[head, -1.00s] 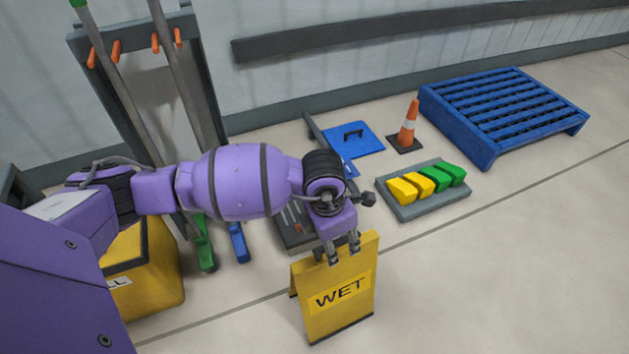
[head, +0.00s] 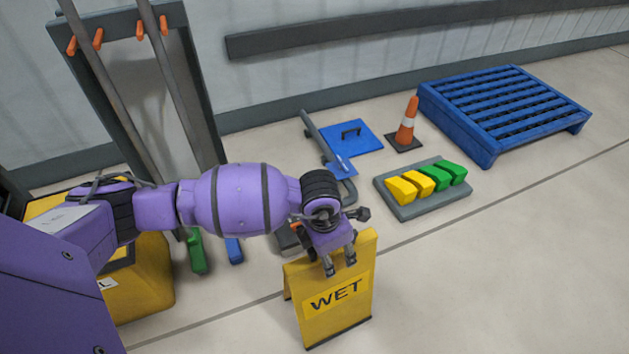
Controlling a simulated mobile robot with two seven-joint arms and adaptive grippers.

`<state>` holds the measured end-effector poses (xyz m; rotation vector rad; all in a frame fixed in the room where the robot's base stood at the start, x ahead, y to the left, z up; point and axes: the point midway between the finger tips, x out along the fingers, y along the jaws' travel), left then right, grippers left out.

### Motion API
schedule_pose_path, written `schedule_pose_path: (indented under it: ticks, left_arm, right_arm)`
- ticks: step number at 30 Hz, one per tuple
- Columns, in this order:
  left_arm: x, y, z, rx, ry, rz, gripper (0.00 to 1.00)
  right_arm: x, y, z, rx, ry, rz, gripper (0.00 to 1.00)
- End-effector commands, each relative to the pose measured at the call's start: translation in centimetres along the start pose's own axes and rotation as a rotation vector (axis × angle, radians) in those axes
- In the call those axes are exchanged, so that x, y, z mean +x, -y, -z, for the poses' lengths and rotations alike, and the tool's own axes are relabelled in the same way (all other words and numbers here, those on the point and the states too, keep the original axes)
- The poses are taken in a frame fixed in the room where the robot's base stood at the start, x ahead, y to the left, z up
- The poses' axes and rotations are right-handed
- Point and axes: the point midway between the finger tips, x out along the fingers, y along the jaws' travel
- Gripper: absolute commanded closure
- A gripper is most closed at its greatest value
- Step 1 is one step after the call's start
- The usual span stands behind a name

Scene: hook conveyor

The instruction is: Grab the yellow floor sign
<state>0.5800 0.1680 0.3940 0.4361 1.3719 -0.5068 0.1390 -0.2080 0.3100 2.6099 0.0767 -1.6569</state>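The yellow floor sign (head: 345,315) stands upright on the floor at the lower middle of the head view, with "WET" on its front panel. My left gripper (head: 340,267) points down at the middle of the sign's top edge. Its two fingers are apart and overlap the upper front panel in the picture. I cannot tell whether they touch the sign. The gripper and wrist hide a small part of the top edge. My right gripper is not in view.
A grey tray (head: 405,211) with yellow and green blocks, an orange cone (head: 408,122) and a blue pallet (head: 500,105) lie farther right. A blue-and-grey cart-like item (head: 345,150) is behind my wrist. A yellow bin (head: 150,280) is left.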

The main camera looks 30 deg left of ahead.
Motion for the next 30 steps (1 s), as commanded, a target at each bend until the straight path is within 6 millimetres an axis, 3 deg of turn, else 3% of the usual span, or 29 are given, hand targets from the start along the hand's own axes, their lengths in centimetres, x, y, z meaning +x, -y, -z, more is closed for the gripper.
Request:
schedule_pose_path:
  ticks: [1, 11, 30]
  left_arm:
    - [-0.2, -0.08, -0.31, 0.001, 0.005, -0.002, 0.57]
    - [-0.21, -0.1, -0.31, 0.002, 0.005, -0.002, 1.0]
    - [-0.79, -0.15, -0.52, 0.002, 0.008, -0.004, 1.0]
  right_arm:
    - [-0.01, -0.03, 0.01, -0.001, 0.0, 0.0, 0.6]
    - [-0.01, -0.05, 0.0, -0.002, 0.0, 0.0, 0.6]
    - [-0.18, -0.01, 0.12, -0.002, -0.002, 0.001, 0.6]
